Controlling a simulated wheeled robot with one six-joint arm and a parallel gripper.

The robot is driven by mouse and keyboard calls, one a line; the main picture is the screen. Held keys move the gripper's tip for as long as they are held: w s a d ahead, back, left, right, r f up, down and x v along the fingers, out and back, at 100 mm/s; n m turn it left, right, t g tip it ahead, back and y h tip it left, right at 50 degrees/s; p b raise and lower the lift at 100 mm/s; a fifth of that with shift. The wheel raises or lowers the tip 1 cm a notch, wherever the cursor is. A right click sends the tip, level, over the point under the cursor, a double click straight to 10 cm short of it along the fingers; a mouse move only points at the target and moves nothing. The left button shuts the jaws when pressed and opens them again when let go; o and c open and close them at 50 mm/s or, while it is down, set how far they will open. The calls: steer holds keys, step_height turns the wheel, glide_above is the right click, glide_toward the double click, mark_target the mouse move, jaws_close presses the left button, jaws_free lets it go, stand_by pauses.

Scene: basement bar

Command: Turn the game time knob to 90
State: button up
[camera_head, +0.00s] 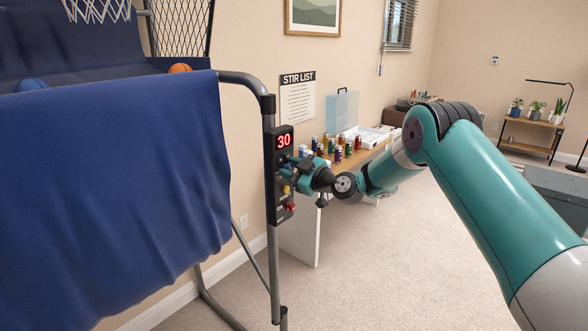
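A black control panel (272,205) is fixed to the grey post of a basketball arcade frame. Its red display (284,141) reads 30. My gripper (290,168) is at the panel, just below the display, at the height where a knob would sit. The game time knob itself is hidden behind my gripper, and so are its finger gap and whether it touches or grips the knob. A yellow button or knob (286,189) and a red one (291,206) show lower on the panel.
A blue cloth (120,190) hangs over the game's front at left. A grey metal post (269,120) carries the panel. A table with several small bottles or cans (337,154) stands behind my arm. The carpet (400,270) at right is clear.

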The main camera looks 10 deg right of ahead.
steer(key=shift+d, duration=0.35)
steer(key=shift+a, duration=0.2)
steer(key=shift+b, duration=0.4)
